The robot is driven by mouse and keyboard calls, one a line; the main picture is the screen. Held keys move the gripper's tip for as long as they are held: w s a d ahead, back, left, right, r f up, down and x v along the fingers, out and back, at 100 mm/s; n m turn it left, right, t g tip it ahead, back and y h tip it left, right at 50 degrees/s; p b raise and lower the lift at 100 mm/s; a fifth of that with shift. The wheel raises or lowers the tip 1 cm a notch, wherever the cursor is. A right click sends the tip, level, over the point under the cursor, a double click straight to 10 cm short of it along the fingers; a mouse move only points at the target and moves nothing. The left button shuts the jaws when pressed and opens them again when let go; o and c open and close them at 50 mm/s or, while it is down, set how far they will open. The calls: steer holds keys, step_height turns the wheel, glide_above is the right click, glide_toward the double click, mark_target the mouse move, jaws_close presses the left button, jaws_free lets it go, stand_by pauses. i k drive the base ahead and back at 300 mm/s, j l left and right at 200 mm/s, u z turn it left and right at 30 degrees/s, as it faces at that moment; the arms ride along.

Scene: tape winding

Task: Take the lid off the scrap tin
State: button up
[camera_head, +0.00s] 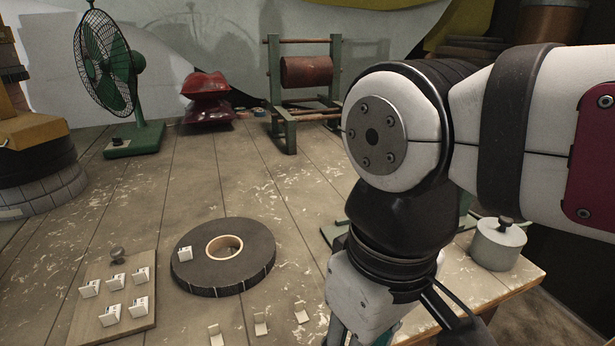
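A pale grey round tin (495,251), which looks like the scrap tin, stands upright near the table's right edge. Its flat top with a dark knob (505,223) looks like the lid, and it sits on the tin. My gripper (362,318) points down at the bottom of the picture, left of the tin and apart from it. Its fingertips are cut off by the bottom edge, so its opening and anything between the fingers are hidden.
A black tape roll (222,258) lies mid-table. A wooden board (127,300) with white clips is at its left, and loose clips (260,324) lie in front. A green fan (133,140), red object (207,100) and winding stand (305,78) stand behind.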

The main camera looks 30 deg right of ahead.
mark_target(502, 232)
steer(key=z, duration=1.2)
